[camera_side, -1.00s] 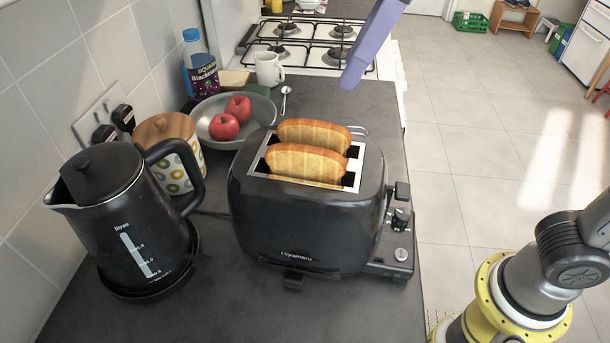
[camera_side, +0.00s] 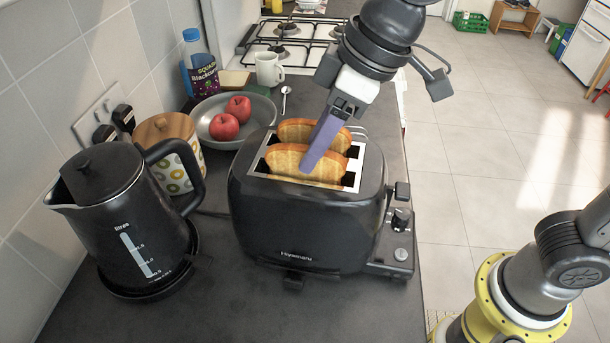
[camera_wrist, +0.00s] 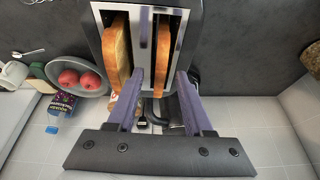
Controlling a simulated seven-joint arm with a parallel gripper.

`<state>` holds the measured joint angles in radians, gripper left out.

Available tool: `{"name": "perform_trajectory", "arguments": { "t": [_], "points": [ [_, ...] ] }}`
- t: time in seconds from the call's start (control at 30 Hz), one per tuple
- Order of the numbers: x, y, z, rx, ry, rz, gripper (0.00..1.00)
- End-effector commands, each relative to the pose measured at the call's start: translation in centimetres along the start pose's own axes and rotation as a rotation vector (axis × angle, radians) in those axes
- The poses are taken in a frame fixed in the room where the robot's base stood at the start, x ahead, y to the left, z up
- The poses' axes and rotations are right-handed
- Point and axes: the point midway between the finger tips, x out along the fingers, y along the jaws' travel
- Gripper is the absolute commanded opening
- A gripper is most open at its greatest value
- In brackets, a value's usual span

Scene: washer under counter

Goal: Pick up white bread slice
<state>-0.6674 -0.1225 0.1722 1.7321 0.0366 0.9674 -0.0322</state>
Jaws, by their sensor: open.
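Two golden-brown bread slices stand upright in the black toaster (camera_side: 305,225), one in each slot. The near slice (camera_side: 285,161) also shows as the right one in the wrist view (camera_wrist: 163,65). The far slice (camera_side: 292,131) is the left one there (camera_wrist: 116,50). My gripper (camera_side: 312,155) is open, pointing down over the toaster with its purple fingers apart. One finger is in front of the near slice and the other is between the two slices, so the fingers straddle the near slice. In the wrist view my gripper (camera_wrist: 163,55) shows both fingers; whether they touch bread is unclear.
A black kettle (camera_side: 128,225) and a patterned canister (camera_side: 177,150) with a wooden lid stand left of the toaster. Behind are a bowl (camera_side: 255,108) with two red apples, a white mug (camera_side: 269,69), a bottle (camera_side: 201,65) and a hob (camera_side: 300,35). The tiled wall bounds the left.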

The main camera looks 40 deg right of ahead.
Motion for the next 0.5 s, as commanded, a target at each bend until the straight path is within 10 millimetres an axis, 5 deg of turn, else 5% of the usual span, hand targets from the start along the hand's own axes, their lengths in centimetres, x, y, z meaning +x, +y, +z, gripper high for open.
{"name": "perform_trajectory", "arguments": {
  "t": [0.37, 0.5],
  "points": [
    [1.18, 0.0, 0.02, 0.0, 0.0, 0.0, 0.49],
    [1.15, 0.01, 0.01, 0.0, 0.0, 0.0, 0.24]
  ]
}}
